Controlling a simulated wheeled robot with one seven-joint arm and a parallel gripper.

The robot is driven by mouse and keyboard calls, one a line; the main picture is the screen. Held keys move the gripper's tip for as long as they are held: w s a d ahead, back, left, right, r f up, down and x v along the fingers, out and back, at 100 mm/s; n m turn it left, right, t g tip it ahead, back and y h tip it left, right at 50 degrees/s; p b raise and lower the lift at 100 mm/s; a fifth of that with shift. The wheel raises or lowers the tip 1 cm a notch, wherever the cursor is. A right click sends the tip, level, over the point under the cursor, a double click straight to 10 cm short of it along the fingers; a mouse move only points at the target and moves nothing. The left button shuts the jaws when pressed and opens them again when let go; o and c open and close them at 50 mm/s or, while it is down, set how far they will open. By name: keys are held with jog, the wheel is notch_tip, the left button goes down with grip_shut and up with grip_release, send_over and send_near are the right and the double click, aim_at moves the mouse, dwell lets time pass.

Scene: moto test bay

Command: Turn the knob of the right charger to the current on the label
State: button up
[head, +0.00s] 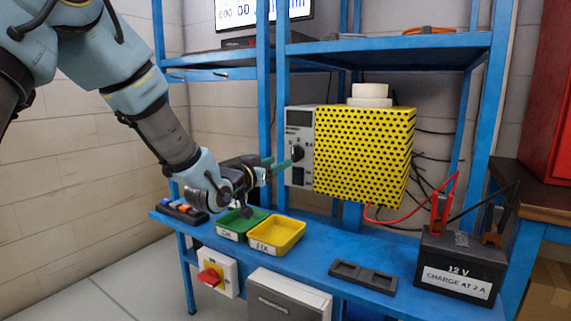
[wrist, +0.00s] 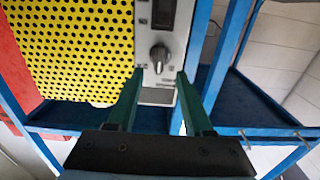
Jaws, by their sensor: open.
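The black battery (head: 455,265) at the right carries a white label (head: 457,282) reading "12 V CHARGE AT 2 A". My gripper (head: 280,164) is open with green fingers just in front of the panel.
A green tray (head: 232,236) marked OK and a yellow tray (head: 290,250) marked FIX stand below my gripper. A dark holder (head: 363,276) lies on the bench. Blue rack posts (head: 264,100) stand close beside my arm. Red and black cables run to the battery.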

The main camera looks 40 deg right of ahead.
jog(key=v, duration=0.3)
jog(key=shift+a, duration=0.2)
dwell(0.3)
jog(key=w+a+f+n+t+y+p, duration=0.3)
jog(key=w+a+y, duration=0.3)
jog(key=w+a, duration=0.55)
jog(key=w+a+f+n+y+p, duration=0.2)
jog(key=a+n+y+p, duration=0.3)
jog(key=a, duration=1.4)
jog(key=s+a+n+g+y, duration=0.2)
jog(key=s+a, duration=0.2)
jog(key=a, duration=0.3)
jog(key=s+a+n+g+y+p, duration=0.1)
jog(key=s+a+n+g+y, duration=0.1)
jog(key=s+a, duration=0.2)
jog(key=s+a+n+g+y, duration=0.1)
jog(key=s+a, duration=0.4)
jog(key=a, duration=0.6)
jog(key=shift+f+n+g+y+p, duration=0.3)
jog(key=shift+n+g+y+p, duration=0.1)
jog(key=shift+g+y, duration=0.15)
